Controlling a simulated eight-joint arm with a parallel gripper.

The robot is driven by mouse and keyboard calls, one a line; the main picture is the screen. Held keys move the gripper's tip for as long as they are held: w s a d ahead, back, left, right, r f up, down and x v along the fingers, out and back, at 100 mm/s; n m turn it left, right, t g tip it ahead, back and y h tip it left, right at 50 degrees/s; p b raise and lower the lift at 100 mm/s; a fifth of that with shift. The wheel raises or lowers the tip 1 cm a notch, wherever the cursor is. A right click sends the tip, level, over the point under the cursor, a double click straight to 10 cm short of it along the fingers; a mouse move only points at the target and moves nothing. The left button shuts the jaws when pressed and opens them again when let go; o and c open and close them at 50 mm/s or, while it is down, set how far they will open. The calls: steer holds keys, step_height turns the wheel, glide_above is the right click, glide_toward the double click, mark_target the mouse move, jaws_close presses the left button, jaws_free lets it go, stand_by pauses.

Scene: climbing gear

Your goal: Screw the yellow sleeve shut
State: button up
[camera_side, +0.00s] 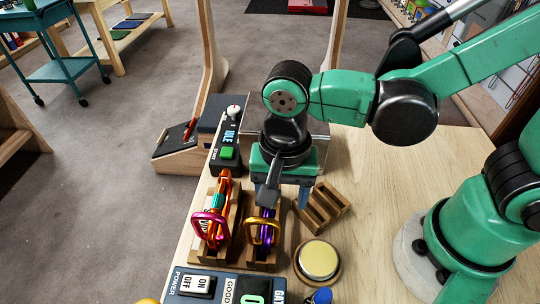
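My gripper (268,202) points down over the right-hand wooden rack (263,264), its fingers at the far part of the carabiners there. That rack holds a gold carabiner (262,230) and a purple one (267,213) standing on edge. I cannot make out a yellow sleeve; the fingers cover part of these carabiners. Whether the fingers are closed on anything is too small to tell. The left-hand rack (234,240) holds a pink carabiner (208,217) and an orange one (223,185) with a teal sleeve (217,202).
A slotted wooden block (322,207) lies right of my gripper. A round yellow-topped pad (319,260) is in front of it. A control panel (215,284) runs along the near edge. A box with a green button (227,153) stands behind the left rack.

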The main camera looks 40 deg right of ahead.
steer(key=shift+f, duration=1.3)
steer(key=shift+w+a, duration=0.5)
steer(key=shift+w, duration=0.05)
steer(key=shift+s+r, duration=0.1)
steer(key=shift+r, duration=1.3)
steer(key=shift+s+d, duration=0.5)
steer(key=shift+f, duration=0.15)
